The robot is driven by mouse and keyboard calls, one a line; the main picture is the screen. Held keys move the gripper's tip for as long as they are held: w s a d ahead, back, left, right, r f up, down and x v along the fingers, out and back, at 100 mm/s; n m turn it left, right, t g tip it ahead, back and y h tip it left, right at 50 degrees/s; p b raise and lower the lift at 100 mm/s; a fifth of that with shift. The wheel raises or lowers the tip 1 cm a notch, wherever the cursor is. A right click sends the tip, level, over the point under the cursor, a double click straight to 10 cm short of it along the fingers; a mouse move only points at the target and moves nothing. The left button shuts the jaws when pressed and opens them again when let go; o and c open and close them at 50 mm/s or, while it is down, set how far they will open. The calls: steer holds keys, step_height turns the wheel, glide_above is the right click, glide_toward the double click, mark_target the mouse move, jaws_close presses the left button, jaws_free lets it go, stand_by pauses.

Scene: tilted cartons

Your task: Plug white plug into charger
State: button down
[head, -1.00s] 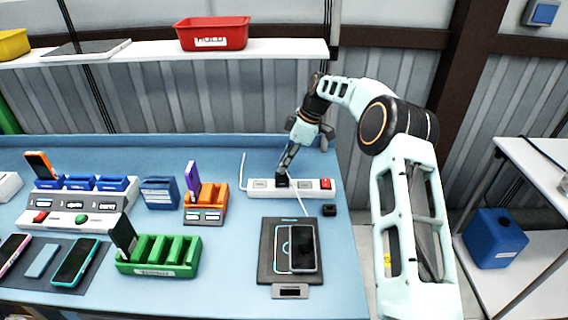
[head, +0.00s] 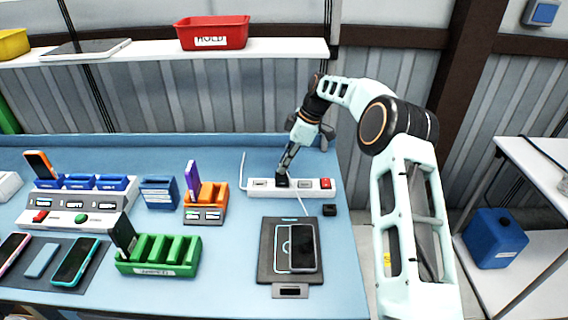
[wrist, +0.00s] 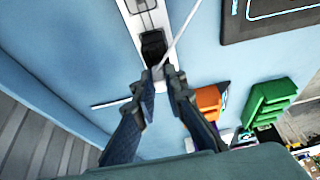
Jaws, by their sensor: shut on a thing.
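A black charger block (head: 282,182) sits on the white power strip (head: 293,190) at the back of the blue bench. In the wrist view the charger (wrist: 152,44) stands just beyond my fingertips. My gripper (wrist: 160,76) is shut on the small white plug (wrist: 159,72) at the end of a thin white cable (wrist: 181,36). The plug is mostly hidden between the fingers. Its front end is right at the near side of the charger; I cannot tell whether it is inside the port. In the head view the fingertips hide this contact.
A dark charging pad (head: 265,263) with a phone (head: 302,248) lies in front of the strip. An orange dock (head: 207,203) and a green rack (head: 160,268) stand to the left.

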steer(key=shift+s+f+b, duration=0.1)
steer(key=shift+f+b, duration=0.25)
steer(key=shift+f, duration=0.3)
stand_by(0.6)
steer(key=c, duration=1.9)
jaws_free()
steer(key=shift+o, duration=0.3)
steer(key=o, duration=0.3)
steer(key=shift+o, duration=0.2)
steer(key=shift+r, duration=0.15)
steer(key=shift+r+p, duration=2.05)
steer(key=shift+r, duration=1.4)
